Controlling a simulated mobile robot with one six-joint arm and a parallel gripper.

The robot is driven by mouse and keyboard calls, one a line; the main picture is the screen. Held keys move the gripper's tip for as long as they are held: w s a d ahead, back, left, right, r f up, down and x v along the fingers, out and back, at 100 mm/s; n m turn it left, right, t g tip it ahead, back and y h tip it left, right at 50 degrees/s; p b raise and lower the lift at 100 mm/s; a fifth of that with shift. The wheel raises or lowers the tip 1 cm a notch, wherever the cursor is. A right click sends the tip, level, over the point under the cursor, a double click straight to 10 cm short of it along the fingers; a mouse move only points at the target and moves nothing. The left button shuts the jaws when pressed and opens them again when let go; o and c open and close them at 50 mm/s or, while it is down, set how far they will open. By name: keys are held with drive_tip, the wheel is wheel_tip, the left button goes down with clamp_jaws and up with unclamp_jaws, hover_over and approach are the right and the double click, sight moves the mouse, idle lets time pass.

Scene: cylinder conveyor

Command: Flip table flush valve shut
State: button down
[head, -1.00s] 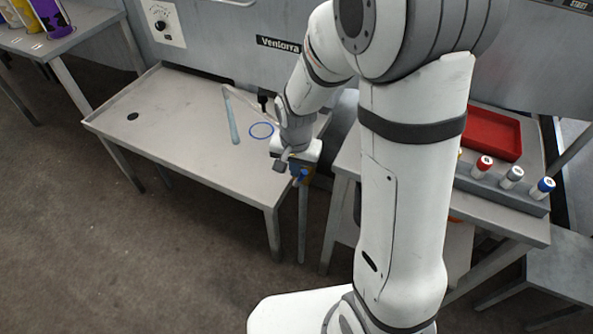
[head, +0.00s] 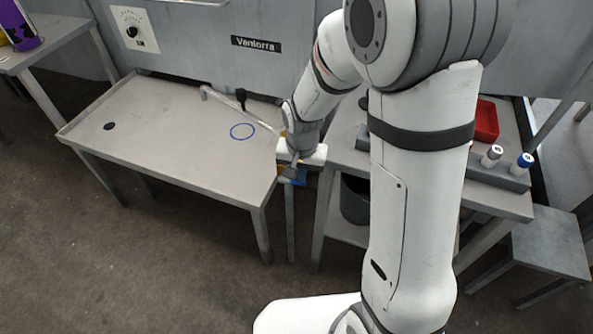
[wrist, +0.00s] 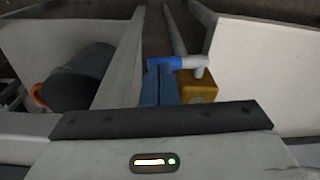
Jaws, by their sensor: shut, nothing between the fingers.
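The flush valve has a yellow body (wrist: 198,88) and a blue-and-grey lever (wrist: 176,62) in the wrist view. The lever lies crosswise above the body. My gripper (wrist: 159,72) is shut and empty, its fingertips right at the lever's blue end; I cannot tell if they touch.
The table has a blue ring (head: 242,131) and a dark drain hole (head: 109,126). A second table to the right carries a red tray (head: 486,121) and a rack (head: 500,173) with capped cylinders. A dark bin (head: 355,200) stands below it.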

drive_tip(key=shift+s, duration=0.1)
idle(0.5)
drive_tip(key=shift+a+r+p, duration=0.1)
drive_tip(key=shift+r+p, duration=0.3)
drive_tip(key=shift+r, duration=0.05)
drive_tip(key=s+d+r+p, duration=0.1)
drive_tip(key=d+r, duration=0.1)
drive_tip(key=r, duration=0.1)
drive_tip(key=s+d+r+p, duration=0.1)
drive_tip(key=s+d+r, duration=0.1)
drive_tip(key=r, duration=0.1)
drive_tip(key=s+d+r+p, duration=0.1)
drive_tip(key=d+r, duration=0.1)
drive_tip(key=shift+s+r, duration=0.2)
drive_tip(key=shift+r, duration=0.2)
